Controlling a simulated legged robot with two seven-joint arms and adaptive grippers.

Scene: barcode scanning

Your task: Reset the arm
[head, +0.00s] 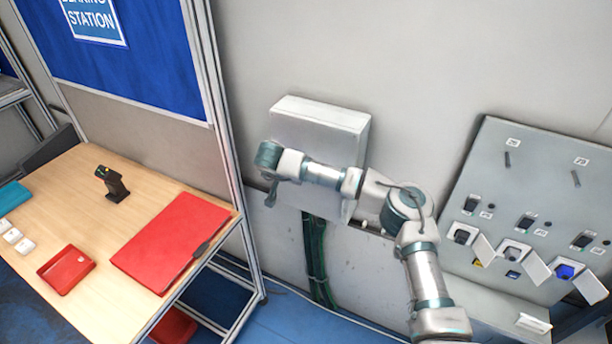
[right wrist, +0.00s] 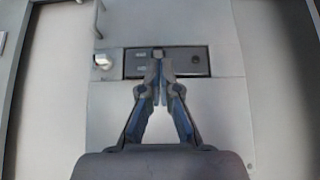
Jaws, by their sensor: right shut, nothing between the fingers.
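My right arm comes in from the lower right and is raised in front of the grey wall. It bends left across the grey wall box (head: 322,118). My right gripper (head: 271,197) hangs at the arm's left end, beside the box's lower left and right of the table. In the right wrist view the gripper (right wrist: 159,58) is shut and empty, its fingertips together in front of a dark inset panel (right wrist: 190,62) on a pale grey surface. I cannot tell whether the tips touch it. My left gripper is in neither view.
The wooden table (head: 140,205) at left holds a black scanner (head: 112,183), a red folder (head: 170,240), a red tray (head: 66,268) and small white items (head: 12,236). A metal frame post (head: 225,130) stands between table and arm. A switch panel (head: 535,190) is at right.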

